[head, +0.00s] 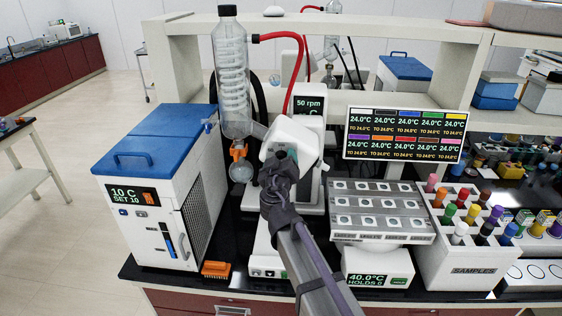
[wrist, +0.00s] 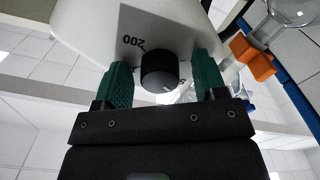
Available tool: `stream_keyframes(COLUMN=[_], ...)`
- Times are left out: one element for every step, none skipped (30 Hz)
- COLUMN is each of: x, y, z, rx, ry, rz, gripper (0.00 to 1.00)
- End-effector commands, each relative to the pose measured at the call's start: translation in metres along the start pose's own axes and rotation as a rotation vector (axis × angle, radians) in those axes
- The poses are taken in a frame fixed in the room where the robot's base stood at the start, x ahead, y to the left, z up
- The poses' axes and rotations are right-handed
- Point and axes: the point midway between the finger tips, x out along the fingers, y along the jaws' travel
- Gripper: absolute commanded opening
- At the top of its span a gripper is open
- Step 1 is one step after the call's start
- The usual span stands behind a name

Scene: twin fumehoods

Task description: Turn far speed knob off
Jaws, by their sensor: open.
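The speed knob (wrist: 159,72) is a round black knob with a white mark, on the pale housing of the rotary evaporator (head: 292,138). A "200" label is printed beside it. In the wrist view my gripper (wrist: 162,76) is open, with one green finger on each side of the knob and a visible gap on both sides. I cannot tell how far the fingers reach along the knob. In the head view my arm covers the fingers and the knob. The evaporator's display (head: 308,106) reads 50 rpm.
A glass condenser (head: 232,75) with a red hose stands left of the evaporator, near a blue-topped chiller (head: 162,185). An orange clip (wrist: 254,57) shows at the right in the wrist view. A sample block (head: 381,210) and tube rack (head: 455,265) stand right.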

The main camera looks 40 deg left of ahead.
Motion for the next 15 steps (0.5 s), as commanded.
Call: stream_keyframes(x=[0.0012,0.0010,0.0007,0.0004,0.0004,0.0003,0.0003,0.0002,0.0002,0.0002,0.0002,0.0002,0.0002,0.0001,0.0001], y=[0.0000,0.0001,0.0001,0.0002,0.0002,0.0002,0.0002,0.0002,0.0002,0.0002,0.0002,0.0002,0.0002,0.0002,0.0002], z=[0.0000,0.0000,0.0001,0.0001,0.0001,0.0001,0.0001,0.0001,0.0001,0.0001,0.0001,0.0001,0.0001,0.0001,0.0001], rx=[0.000,0.000,0.000,0.000,0.000,0.000,0.000,0.000,0.000,0.000,0.000,0.000,0.000,0.000,0.000], ry=[0.000,0.000,0.000,0.000,0.000,0.000,0.000,0.000,0.000,0.000,0.000,0.000,0.000,0.000,0.000], rz=[0.000,0.000,0.000,0.000,0.000,0.000,0.000,0.000,0.000,0.000,0.000,0.000,0.000,0.000,0.000], gripper=[0.65,0.65,0.65,0.65,0.65,0.64,0.61,0.58,0.55,0.52,0.49,0.45,0.42,0.39,0.35])
